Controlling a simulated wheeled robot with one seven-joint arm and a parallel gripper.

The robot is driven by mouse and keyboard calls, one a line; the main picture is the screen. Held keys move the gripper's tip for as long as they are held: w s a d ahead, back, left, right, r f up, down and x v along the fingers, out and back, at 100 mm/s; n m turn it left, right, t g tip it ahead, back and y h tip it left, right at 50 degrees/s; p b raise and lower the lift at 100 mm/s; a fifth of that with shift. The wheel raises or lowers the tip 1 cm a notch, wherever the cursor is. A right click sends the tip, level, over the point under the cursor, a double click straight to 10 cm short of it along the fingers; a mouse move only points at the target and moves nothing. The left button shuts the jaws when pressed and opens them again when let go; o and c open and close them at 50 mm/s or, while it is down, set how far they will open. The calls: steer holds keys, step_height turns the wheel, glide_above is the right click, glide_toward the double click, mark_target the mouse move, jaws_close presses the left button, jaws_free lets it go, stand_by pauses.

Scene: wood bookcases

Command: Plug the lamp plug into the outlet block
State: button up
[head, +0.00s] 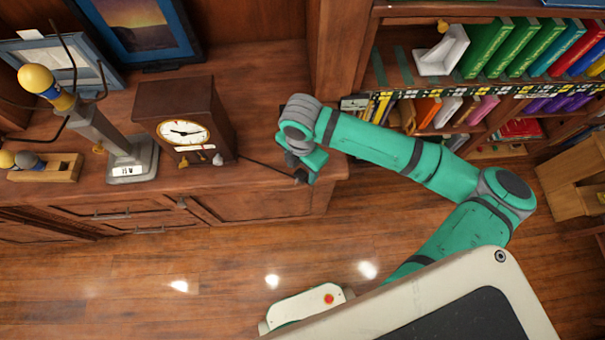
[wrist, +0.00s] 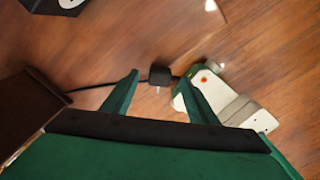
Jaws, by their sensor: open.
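The lamp (head: 112,138), with a grey stem and a yellow and blue bulb, stands on the wooden cabinet at left. A dark cord runs past the clock to the plug, a small black block (head: 300,176) near the cabinet's front edge. In the wrist view the black plug (wrist: 160,73) sits between my fingertips, with a short metal prong showing. My gripper (head: 307,173) is open around it, and the wrist view shows gaps beside the plug between the fingers (wrist: 157,77). I cannot make out the outlet block for certain.
A brown clock (head: 182,115) stands on the cabinet between lamp and gripper. A wooden block (head: 45,168) with bulbs lies at far left. Framed pictures (head: 140,30) stand behind. A bookcase (head: 480,90) full of books is at right. The floor (head: 215,270) in front is mostly open.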

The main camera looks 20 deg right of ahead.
steer(key=shift+f, duration=1)
steer(key=c, duration=1.2)
steer(key=shift+o, duration=0.2)
steer(key=shift+r, duration=0.1)
